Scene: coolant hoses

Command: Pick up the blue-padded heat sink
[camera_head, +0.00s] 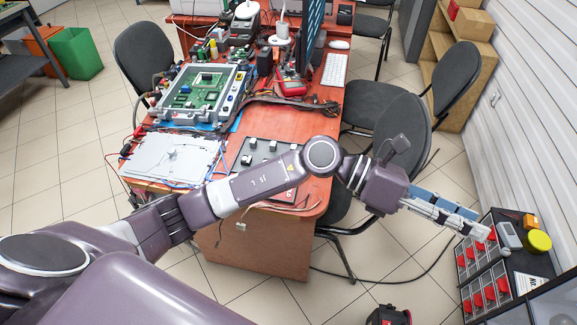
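My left arm reaches across the front of the table, and its gripper (468,220) hangs past the table's right side, close to the small drawer cabinet. Its pale fingers point to the right. A flat blue strip (440,199) lies along them; I cannot tell whether it is part of the gripper or a held thing, nor whether the fingers are open or shut. I cannot pick out the blue-padded heat sink for sure. Small light blocks (246,160) sit on a dark board on the table, partly behind my arm. My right gripper is not in view.
The red-brown table (300,120) holds a tray with a green circuit board (203,91), a grey plate (172,156), cables and a keyboard (334,69). A red-drawered black cabinet (510,262) stands at right. Chairs (402,121) crowd the table's right side.

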